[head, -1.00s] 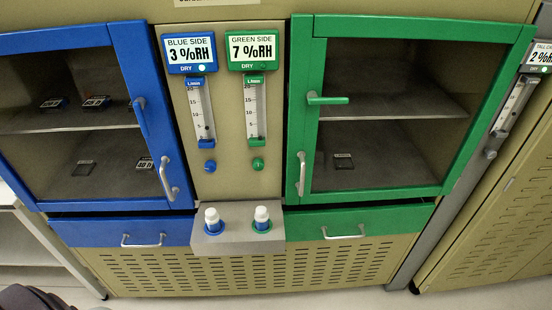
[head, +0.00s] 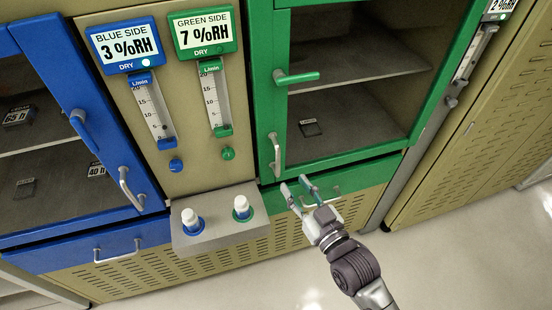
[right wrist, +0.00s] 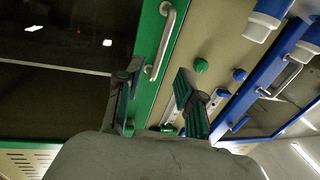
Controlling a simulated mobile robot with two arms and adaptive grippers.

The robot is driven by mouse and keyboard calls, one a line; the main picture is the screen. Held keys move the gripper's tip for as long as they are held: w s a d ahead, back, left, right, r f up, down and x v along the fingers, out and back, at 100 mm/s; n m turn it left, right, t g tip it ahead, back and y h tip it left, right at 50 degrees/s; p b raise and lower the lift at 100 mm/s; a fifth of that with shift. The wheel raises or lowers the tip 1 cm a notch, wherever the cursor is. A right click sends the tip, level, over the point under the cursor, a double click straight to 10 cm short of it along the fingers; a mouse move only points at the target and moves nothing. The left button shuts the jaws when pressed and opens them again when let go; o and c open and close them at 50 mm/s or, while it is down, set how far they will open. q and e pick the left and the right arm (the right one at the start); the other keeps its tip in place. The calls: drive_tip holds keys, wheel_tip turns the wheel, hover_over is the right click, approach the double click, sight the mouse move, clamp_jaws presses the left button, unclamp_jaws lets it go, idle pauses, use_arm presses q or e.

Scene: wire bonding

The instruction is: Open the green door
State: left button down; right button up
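The green door (head: 349,164) is a glazed cabinet door and looks closed. It has a green latch lever (head: 299,77), lying horizontal, and a silver pull handle (head: 277,153) low on its left edge. My right gripper (head: 294,185) is open and empty, just below and right of the pull handle, in front of the green drawer. In the right wrist view, the gripper's two fingers (right wrist: 157,70) are spread apart, with the pull handle (right wrist: 164,42) ahead of the gap between them. No contact with the handle shows. My left gripper is not in view.
A blue door (head: 80,98) stands at left. A ledge (head: 215,230) with two white-capped bottles juts out left of my gripper. The green drawer has its own handle (head: 322,203), partly behind my gripper. The floor at right is clear.

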sight(279, 165)
drive_tip(key=p+x, duration=0.1)
drive_tip(key=x, duration=0.8)
drive_tip(key=shift+f, duration=0.1)
clamp_jaws()
